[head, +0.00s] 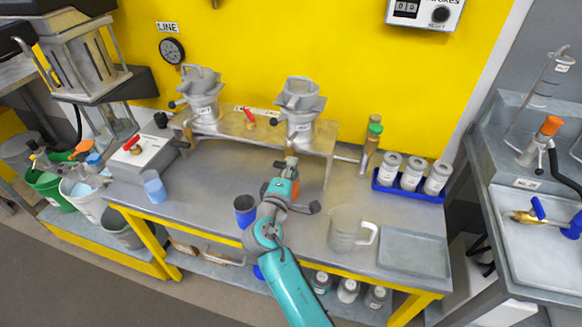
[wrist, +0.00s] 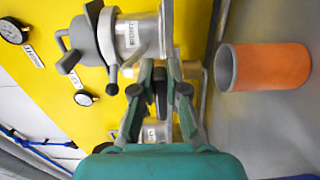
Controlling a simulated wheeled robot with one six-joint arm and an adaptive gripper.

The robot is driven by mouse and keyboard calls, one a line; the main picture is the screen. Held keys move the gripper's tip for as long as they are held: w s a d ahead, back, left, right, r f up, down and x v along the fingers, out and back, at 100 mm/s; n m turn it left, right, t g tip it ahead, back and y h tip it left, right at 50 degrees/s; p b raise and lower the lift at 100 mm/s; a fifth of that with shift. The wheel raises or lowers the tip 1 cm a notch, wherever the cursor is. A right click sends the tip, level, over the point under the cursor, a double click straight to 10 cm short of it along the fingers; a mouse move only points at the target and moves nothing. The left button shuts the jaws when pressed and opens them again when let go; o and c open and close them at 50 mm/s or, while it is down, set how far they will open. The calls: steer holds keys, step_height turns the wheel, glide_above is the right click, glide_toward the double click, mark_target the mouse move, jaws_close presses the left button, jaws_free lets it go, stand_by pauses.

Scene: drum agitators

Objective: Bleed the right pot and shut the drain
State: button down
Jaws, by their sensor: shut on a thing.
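The right pot (head: 302,98) is a grey metal pot with a labelled body, mounted on the raised shelf against the yellow wall. In the wrist view a labelled pot (wrist: 128,36) appears turned sideways beyond the fingertips. My gripper (head: 290,155) is just below and in front of the right pot. In the wrist view my gripper (wrist: 160,80) is shut on a small dark part, which looks like the drain handle (wrist: 160,102). The fingers hide most of it, so its turn position cannot be told. An orange cup (wrist: 268,66) stands close by, partly hidden behind my arm in the head view.
The left pot (head: 203,100) and a red valve handle (head: 249,116) are on the same shelf. A blue cup (head: 245,208), a clear jug (head: 346,232) and a grey tray (head: 413,252) stand on the bench.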

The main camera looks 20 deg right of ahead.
steer(key=c, duration=1.2)
jaws_free()
steer(key=v, duration=1.2)
steer(key=shift+f, duration=0.1)
